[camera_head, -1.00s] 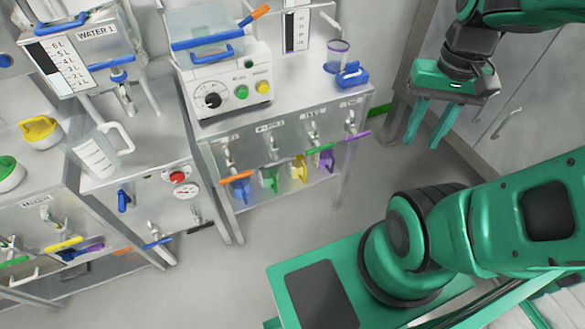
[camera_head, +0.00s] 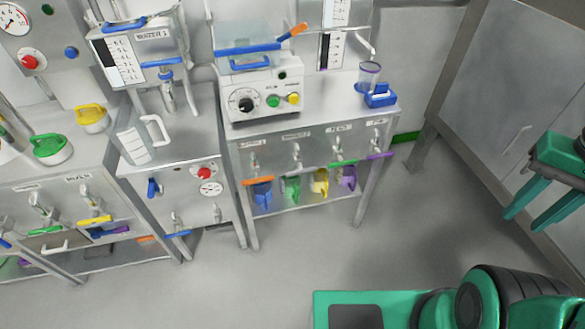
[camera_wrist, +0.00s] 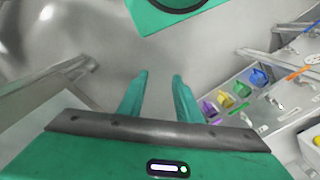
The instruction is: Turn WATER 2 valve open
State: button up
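No label reading WATER 2 is legible in these frames. A tank labelled WATER 1 (camera_head: 148,36) stands at the upper left with a blue-handled tap (camera_head: 163,68) below it. A second level gauge (camera_head: 331,50) shows at the top behind the middle bench; its label is out of view or unreadable, and I cannot tell whether it is WATER 2. My gripper (camera_head: 525,220) is at the right edge, over the floor beside a grey cabinet, far from the benches. It is open and empty; the wrist view also shows its spread fingers (camera_wrist: 160,80).
The middle bench (camera_head: 345,112) carries a machine with a dial (camera_head: 246,103) and a blue-based cup (camera_head: 379,95). Coloured handles and scoops line its front. A jug (camera_head: 133,142) stands on the left bench. A grey cabinet (camera_head: 510,90) stands at right. The floor (camera_head: 400,220) between is clear.

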jog(key=w+f+n, duration=0.2)
jog(key=w+f, duration=0.1)
jog(key=w, duration=0.2)
jog(key=m+t+y, duration=0.1)
jog(key=t+y, duration=0.8)
jog(key=y, duration=0.7)
send_near(299, 171)
jog(key=w+a, duration=0.2)
jog(key=shift+m, duration=0.3)
jog(key=x, duration=0.7)
jog(key=f+x, duration=0.1)
jog(key=x, duration=0.2)
jog(key=shift+w+a, duration=0.15)
jog(key=shift+a, duration=0.15)
